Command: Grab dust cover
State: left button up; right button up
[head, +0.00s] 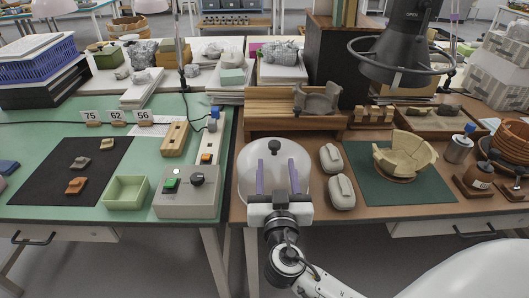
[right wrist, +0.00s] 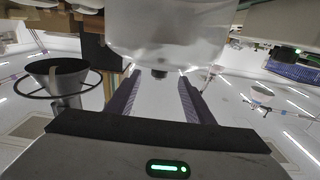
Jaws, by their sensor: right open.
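The dust cover (head: 248,168) is a clear, rounded dome with a small dark knob (head: 274,146) on it, standing on the brown table near its left edge. In the right wrist view the clear cover (right wrist: 160,30) fills the top middle, and its knob (right wrist: 159,73) shows between the fingertips. My right gripper (head: 276,164) is open, its two purple fingers reaching over the near part of the cover in the head view. The knob lies just beyond the fingertips there, and nothing is held. What is under the cover is hard to make out. My left gripper is not in view.
Two pale rounded blocks (head: 342,192) stand close right of the cover. A green mat (head: 430,186) with a partly rebuilt bowl (head: 405,155) lies further right. A wooden rack (head: 290,122) is behind; a grey control box (head: 188,203) sits left. A dark ring lamp (head: 398,50) hangs above.

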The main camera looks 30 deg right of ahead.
aim_at(275, 149)
jog(key=shift+w+d+r+p, duration=0.25)
jog(key=shift+w+d+p, duration=0.05)
jog(key=shift+w+d, duration=0.75)
jog(key=shift+w, duration=0.3)
jog(key=x, duration=0.1)
jog(key=p+x, duration=0.1)
jog(key=x, duration=0.1)
jog(key=p+x, duration=0.1)
jog(key=shift+w+r, duration=0.25)
jog(key=shift+r, duration=0.05)
jog(key=shift+w+d+f, duration=0.1)
jog(key=shift+w, duration=0.15)
jog(key=c, duration=1.2)
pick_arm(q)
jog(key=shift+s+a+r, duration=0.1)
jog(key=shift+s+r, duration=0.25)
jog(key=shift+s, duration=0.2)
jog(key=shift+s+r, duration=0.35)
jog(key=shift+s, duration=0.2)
pick_arm(e)
grip_shut()
